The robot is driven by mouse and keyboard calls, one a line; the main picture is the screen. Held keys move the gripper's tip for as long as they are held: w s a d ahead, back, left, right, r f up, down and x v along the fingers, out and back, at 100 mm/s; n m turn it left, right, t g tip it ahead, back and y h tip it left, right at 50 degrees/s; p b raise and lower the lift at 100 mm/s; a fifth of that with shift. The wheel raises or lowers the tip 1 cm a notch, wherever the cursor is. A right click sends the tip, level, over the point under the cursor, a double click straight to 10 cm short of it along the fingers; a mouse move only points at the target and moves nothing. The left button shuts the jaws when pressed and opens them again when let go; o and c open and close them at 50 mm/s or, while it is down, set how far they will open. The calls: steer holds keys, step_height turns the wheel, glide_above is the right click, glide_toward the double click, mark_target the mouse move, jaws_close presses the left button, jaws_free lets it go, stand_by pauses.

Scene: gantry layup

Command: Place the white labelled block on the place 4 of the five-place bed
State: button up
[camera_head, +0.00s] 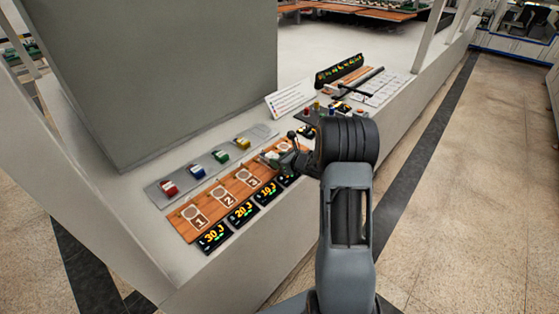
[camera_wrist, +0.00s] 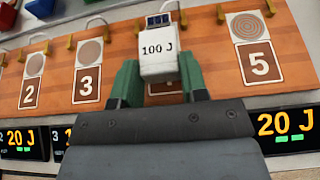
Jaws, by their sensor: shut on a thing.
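The white block (camera_wrist: 158,58), labelled "100 J", is between the green fingers of my gripper (camera_wrist: 158,82) in the wrist view. My gripper is shut on it. The block covers most of place 4, between places 3 and 5 on the wooden five-place bed (camera_wrist: 115,78); whether it touches the bed cannot be told. In the head view the bed (camera_head: 213,203) shows places 1, 2 and 3, and my gripper (camera_head: 283,158) is over its far part, with the block hard to make out.
A grey tray with red (camera_head: 168,187), blue (camera_head: 197,171), green (camera_head: 221,156) and yellow (camera_head: 243,143) blocks lies behind the bed. Energy displays (camera_head: 213,237) line its front edge. A white sign (camera_head: 290,98) and a large grey panel (camera_head: 170,80) stand nearby. Brass hooks (camera_wrist: 95,22) line the bed's back.

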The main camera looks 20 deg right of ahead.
steer(key=shift+f+b, duration=0.5)
steer(key=shift+b, duration=0.25)
steer(key=o, duration=1)
